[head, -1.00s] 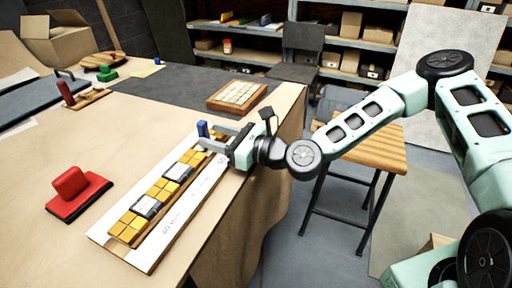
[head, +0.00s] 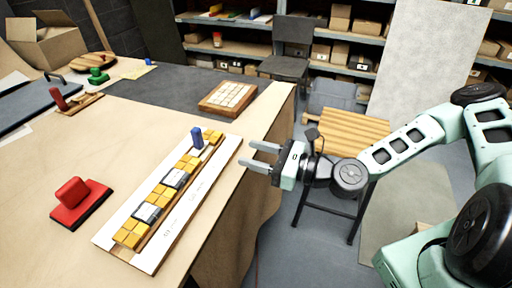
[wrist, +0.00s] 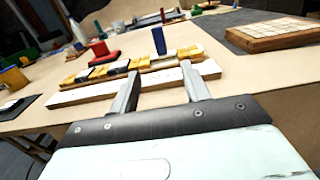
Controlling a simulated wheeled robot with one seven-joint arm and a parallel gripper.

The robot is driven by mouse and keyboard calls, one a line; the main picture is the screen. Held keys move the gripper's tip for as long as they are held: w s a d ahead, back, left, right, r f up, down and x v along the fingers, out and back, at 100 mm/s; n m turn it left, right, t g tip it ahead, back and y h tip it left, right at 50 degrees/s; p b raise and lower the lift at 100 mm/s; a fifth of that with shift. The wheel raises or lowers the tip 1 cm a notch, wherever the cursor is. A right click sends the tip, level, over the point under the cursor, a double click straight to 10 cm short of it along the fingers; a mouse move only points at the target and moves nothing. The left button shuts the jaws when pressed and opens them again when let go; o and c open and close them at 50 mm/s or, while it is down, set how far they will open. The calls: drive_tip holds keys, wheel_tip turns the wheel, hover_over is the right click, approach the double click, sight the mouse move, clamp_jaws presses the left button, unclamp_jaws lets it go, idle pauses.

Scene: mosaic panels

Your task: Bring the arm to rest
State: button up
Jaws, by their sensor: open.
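My gripper (head: 264,157) is open and empty at the right edge of the table, to the right of the long white panel board (head: 206,189). In the wrist view my gripper (wrist: 161,84) shows its two fingers apart, with nothing between them. The board carries a row of yellow and grey tiles (head: 160,195) in a wooden strip. A blue piece (head: 197,138) stands upright at the row's far end; it also shows in the wrist view (wrist: 158,40). My gripper is apart from the board and the blue piece.
A red-handled block (head: 76,196) lies left of the board. A wooden tray of pale tiles (head: 228,97) lies on the grey mat (head: 165,86). A wooden stool (head: 350,132) stands beside the table, below my arm. A chair (head: 290,45) and shelves stand behind.

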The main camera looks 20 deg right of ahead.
idle(0.5)
drive_tip(key=s+d+f+n+g+h, duration=0.3)
drive_tip(key=s+f+n+g, duration=0.1)
drive_tip(key=f+n, duration=0.25)
drive_tip(key=s+d+f+n+g+h, duration=0.3)
drive_tip(key=f+n+g, duration=0.2)
drive_tip(key=f+n, duration=0.15)
drive_tip(key=d+r+n+h, duration=0.3)
drive_tip(key=d+n+h, duration=0.1)
drive_tip(key=d+n, duration=0.25)
drive_tip(key=d+r+n+h, duration=0.2)
drive_tip(key=d+r+n, duration=0.1)
drive_tip(key=r, duration=0.5)
drive_tip(key=d+r+n+h, duration=0.2)
drive_tip(key=d+r+n, duration=0.15)
drive_tip(key=r, duration=0.55)
drive_tip(key=s+a+n+g, duration=0.1)
drive_tip(key=s+a+n, duration=0.2)
drive_tip(key=s+a, duration=0.3)
drive_tip(key=s+a+r+n+g, duration=0.1)
drive_tip(key=s+a+n, duration=0.3)
drive_tip(key=s+a, duration=0.3)
drive_tip(key=a, duration=0.5)
drive_tip(key=shift+s+r, duration=0.25)
